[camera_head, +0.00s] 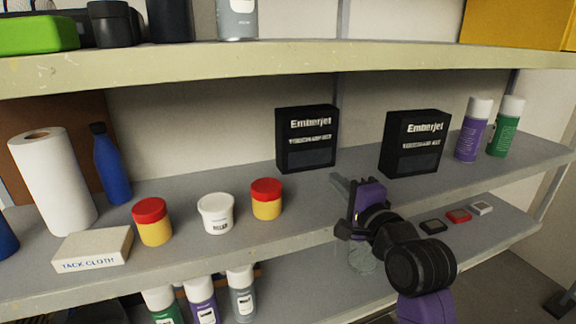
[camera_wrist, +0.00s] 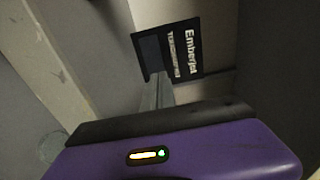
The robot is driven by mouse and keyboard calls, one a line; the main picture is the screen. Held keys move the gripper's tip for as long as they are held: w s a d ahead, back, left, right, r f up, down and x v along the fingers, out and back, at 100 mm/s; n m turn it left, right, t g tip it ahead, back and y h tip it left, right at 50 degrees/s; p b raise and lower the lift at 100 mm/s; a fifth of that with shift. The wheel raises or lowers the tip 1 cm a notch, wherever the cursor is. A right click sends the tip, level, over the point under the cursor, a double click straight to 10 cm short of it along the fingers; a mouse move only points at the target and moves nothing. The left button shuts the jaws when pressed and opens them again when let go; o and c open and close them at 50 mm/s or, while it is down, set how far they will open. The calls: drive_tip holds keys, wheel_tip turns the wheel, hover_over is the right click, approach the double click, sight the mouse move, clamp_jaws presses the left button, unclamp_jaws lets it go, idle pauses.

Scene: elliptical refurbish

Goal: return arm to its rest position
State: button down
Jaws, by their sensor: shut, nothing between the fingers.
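My arm reaches in from the lower right of the head view. My gripper (camera_head: 345,205) is shut and empty, in front of the middle shelf's front part, below and between two black Emberjet boxes. The left Emberjet box (camera_head: 306,139) stands upright behind it, and the right Emberjet box (camera_head: 414,143) stands further right. The wrist view is tilted; it shows my gripper's purple body and dark edge, with one Emberjet box (camera_wrist: 168,50) beyond, apart from the gripper.
The middle shelf (camera_head: 330,212) also holds a paper roll (camera_head: 52,180), blue bottle (camera_head: 111,165), tack cloth box (camera_head: 92,249), several tubs and two spray cans at right. The upper shelf edge (camera_head: 290,60) runs above. Small blocks (camera_head: 458,216) and bottles stand on the lower shelf.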

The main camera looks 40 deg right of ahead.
drive_tip(key=shift+r+n, duration=0.2)
drive_tip(key=shift+n, duration=0.1)
drive_tip(key=r+n, duration=0.1)
drive_tip(key=s+r+n+t+h, duration=0.1)
drive_tip(key=r+n, duration=0.1)
drive_tip(key=shift+s+d+r+h, duration=0.15)
drive_tip(key=shift+d+r+h, duration=0.1)
drive_tip(key=shift+h, duration=0.05)
drive_tip(key=s+n, duration=0.1)
drive_tip(key=s+a+f+n+t, duration=0.1)
drive_tip(key=shift+a+f+n, duration=0.25)
drive_tip(key=shift+a+n, duration=0.05)
drive_tip(key=s+a+f+n+g+y, duration=0.1)
drive_tip(key=s+a+f+n, duration=0.4)
drive_tip(key=s, duration=0.5)
drive_tip(key=s+a+f+n+g+y, duration=0.2)
drive_tip(key=s+a+f+n, duration=0.3)
drive_tip(key=s+a+f, duration=0.4)
drive_tip(key=s+a+f+n+g+y, duration=0.1)
drive_tip(key=s+a+f+n+y, duration=0.3)
drive_tip(key=s+a+f, duration=0.4)
drive_tip(key=s+n, duration=0.1)
drive_tip(key=s, duration=0.4)
drive_tip(key=shift+f, duration=0.2)
